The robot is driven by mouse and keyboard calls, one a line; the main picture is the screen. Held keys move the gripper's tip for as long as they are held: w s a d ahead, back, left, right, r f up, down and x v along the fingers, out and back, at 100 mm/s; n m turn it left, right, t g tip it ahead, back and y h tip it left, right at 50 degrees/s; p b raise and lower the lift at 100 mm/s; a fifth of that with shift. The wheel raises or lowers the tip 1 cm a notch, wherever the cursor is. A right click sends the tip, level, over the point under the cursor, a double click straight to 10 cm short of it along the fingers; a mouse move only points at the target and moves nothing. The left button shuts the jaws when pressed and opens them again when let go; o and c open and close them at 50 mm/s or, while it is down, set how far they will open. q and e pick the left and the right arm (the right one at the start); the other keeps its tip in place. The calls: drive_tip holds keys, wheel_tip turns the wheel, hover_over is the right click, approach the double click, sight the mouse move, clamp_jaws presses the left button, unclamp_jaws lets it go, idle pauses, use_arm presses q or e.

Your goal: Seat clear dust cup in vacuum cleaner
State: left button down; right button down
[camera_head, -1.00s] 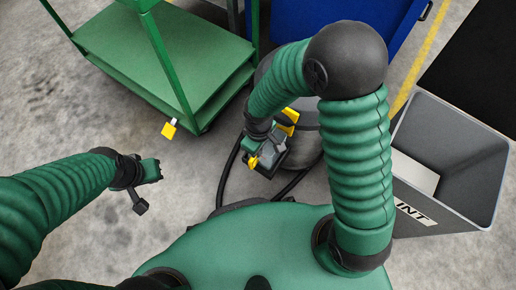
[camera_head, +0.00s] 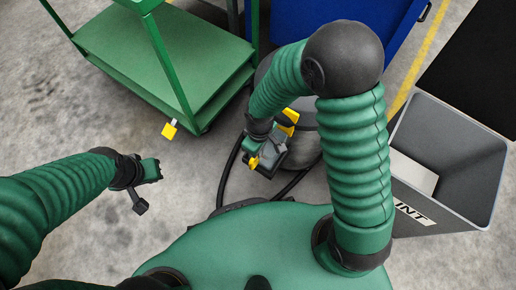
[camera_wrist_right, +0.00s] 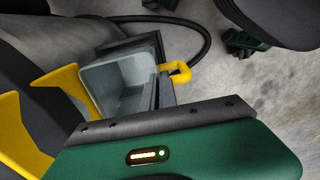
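The vacuum cleaner (camera_head: 306,150) is a dark grey round body with yellow parts and a black hose, partly hidden behind my right arm. The clear dust cup (camera_wrist_right: 118,82) is a pale, see-through box with a yellow handle (camera_wrist_right: 178,72), lying within a dark frame at the cleaner's side in the wrist view. I cannot tell if it is fully seated. My right gripper (camera_head: 258,145) is at the cup, its dark edge in front of the cup in the wrist view; its fingertips are hidden. My left gripper (camera_head: 150,170) is over bare floor, far from the cleaner; its finger gap is unclear.
A green shelf cart (camera_head: 165,55) stands at the upper left with a yellow tag-like part at its corner. A grey bin (camera_head: 455,150) with lettering stands at the right. A blue container (camera_head: 345,20) is behind. The concrete floor at left is clear.

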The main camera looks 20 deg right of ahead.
drive_tip(key=shift+w+d, duration=0.15)
drive_tip(key=shift+d, duration=0.2)
drive_tip(key=c, duration=1.6)
unclamp_jaws()
drive_tip(key=shift+o, duration=1.3)
drive_tip(key=shift+a, duration=0.2)
wheel_tip(320, 180, up, 7)
drive_tip(key=p, duration=0.7)
drive_tip(key=shift+p, duration=0.3)
